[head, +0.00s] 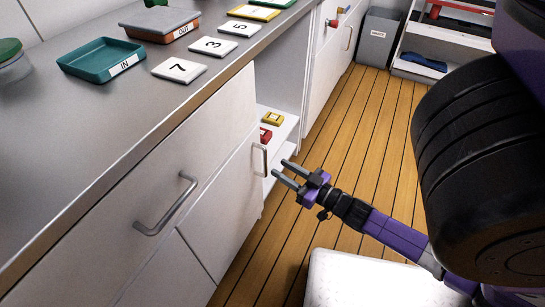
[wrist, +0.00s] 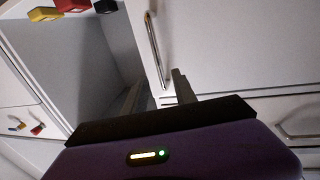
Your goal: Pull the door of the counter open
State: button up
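The white counter door (head: 222,188) is in the middle of the head view, below a drawer with a horizontal bar handle. Its upright metal handle (head: 264,160) is near the door's right edge. The handle also shows at the top centre of the wrist view (wrist: 154,48). My gripper (head: 278,168) is just right of the handle, its two fingers apart with nothing seen between them. In the wrist view the fingers (wrist: 156,95) point toward the handle's lower end. Contact with the handle is not visible. I cannot tell whether the door is slightly ajar.
An open shelf bay (head: 282,125) beside the door holds a red item (head: 265,134) and a yellow item (head: 273,118). The drawer handle (head: 166,205) sticks out at left. A white padded block (head: 370,280) stands at the bottom. The wooden floor (head: 352,130) beyond is clear.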

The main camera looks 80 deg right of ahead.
aim_at(266, 160)
jog(key=b+x, duration=0.1)
jog(key=x, duration=0.6)
jog(key=shift+w+d+b, duration=0.15)
jog(key=shift+w+b, duration=0.05)
jog(key=shift+b, duration=0.1)
jog(key=shift+c, duration=0.3)
grip_shut()
dwell(0.8)
